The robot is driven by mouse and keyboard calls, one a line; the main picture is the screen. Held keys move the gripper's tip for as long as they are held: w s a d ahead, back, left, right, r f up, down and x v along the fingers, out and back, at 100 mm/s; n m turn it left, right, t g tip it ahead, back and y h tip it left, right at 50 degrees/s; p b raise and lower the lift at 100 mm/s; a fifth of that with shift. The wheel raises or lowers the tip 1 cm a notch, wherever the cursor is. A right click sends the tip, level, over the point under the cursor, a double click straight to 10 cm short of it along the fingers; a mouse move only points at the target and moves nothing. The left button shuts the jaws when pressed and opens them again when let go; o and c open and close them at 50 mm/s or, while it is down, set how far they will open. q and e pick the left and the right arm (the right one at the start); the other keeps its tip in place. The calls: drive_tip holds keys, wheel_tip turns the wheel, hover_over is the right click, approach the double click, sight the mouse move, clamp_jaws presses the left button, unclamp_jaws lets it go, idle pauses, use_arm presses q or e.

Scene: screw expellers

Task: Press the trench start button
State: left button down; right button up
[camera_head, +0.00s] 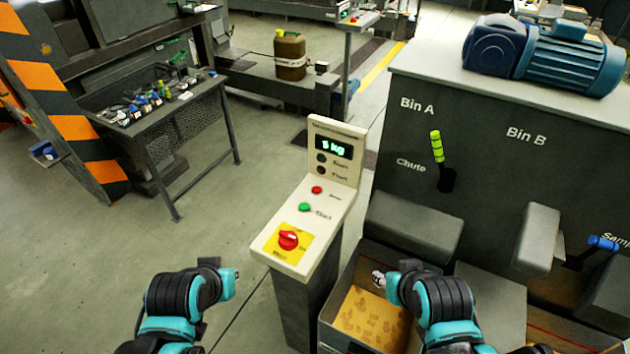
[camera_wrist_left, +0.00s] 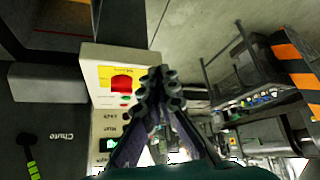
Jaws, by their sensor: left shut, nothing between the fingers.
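A white control pedestal (camera_head: 285,262) stands in front of me, with a small upright display reading about "5 kg" (camera_head: 334,146). Its sloped top carries a green button (camera_head: 304,207) with small lettering that looks like "Start". A small red button (camera_head: 317,190) sits above it, and a large red knob (camera_head: 288,240) on a yellow plate sits below. The red knob also shows in the left wrist view (camera_wrist_left: 122,83). My left gripper (camera_wrist_left: 163,76) is shut and empty, and appears beside the panel. My right arm (camera_head: 440,298) is right of the pedestal; its fingers are not clear.
A box with brown pieces (camera_head: 328,330) stands right of the pedestal. Behind it is a grey machine (camera_head: 400,150) labelled Bin A, Bin B and Chute, with a green-handled lever (camera_head: 437,146). A tool table (camera_head: 150,125) stands at the left. The floor left of the pedestal is clear.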

use_arm(q)
drive_tip(key=w+d+r+h+p, duration=0.2)
drive_tip(key=w+d+r+p, duration=0.1)
drive_tip(key=w, duration=0.4)
drive_tip(key=w+d+r+h+p, duration=0.1)
drive_tip(key=w+d+r+p, duration=0.1)
drive_tip(key=w+d+r, duration=0.3)
drive_tip(key=h+p, duration=0.3)
drive_tip(key=p, duration=0.3)
hover_over(302, 208)
wheel_tip(302, 208, down, 5)
drive_tip(key=shift+w+m+g, duration=0.1)
drive_tip(key=shift+m+g, duration=0.2)
drive_tip(key=shift+g, duration=0.1)
wheel_tip(302, 208, down, 8)
drive_tip(key=b, duration=0.5)
drive_tip(key=shift+r+b, duration=0.1)
drive_tip(key=shift+b, duration=0.25)
drive_tip(key=shift+f+b, duration=0.3)
drive_tip(key=shift+f, duration=0.1)
drive_tip(key=shift+f+b, duration=0.45)
drive_tip(key=shift+b, duration=0.05)
